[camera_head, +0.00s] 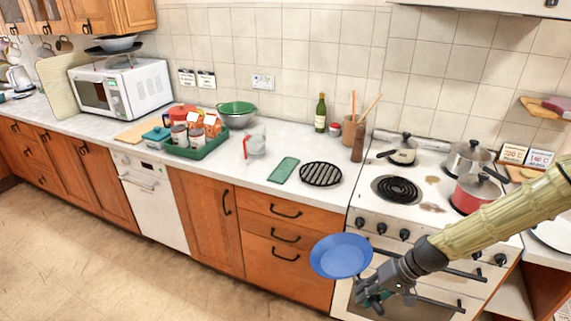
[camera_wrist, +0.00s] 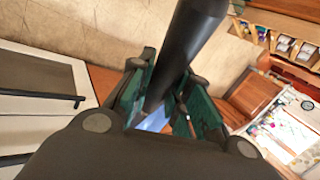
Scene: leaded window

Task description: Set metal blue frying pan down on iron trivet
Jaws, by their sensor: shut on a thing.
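The blue frying pan (camera_head: 341,256) hangs in the air in front of the drawers and the stove's left edge, below counter height. My gripper (camera_head: 372,298) is at the pan's lower right, shut on its handle. In the wrist view the dark handle (camera_wrist: 183,55) runs between the green fingers of my gripper (camera_wrist: 165,105), and a bit of blue pan (camera_wrist: 154,121) shows beyond them. The iron trivet (camera_head: 321,174), a black slatted round, lies flat on the counter left of the stove. Nothing stands on it. It is above and behind the pan in the head view.
A green cloth or board (camera_head: 284,169) lies just left of the trivet. A glass jug (camera_head: 255,142) and a green tray (camera_head: 207,150) of goods stand farther left. A bottle (camera_head: 320,113) and a pepper mill (camera_head: 358,142) stand behind. The stove (camera_head: 397,232) with pots is to the right.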

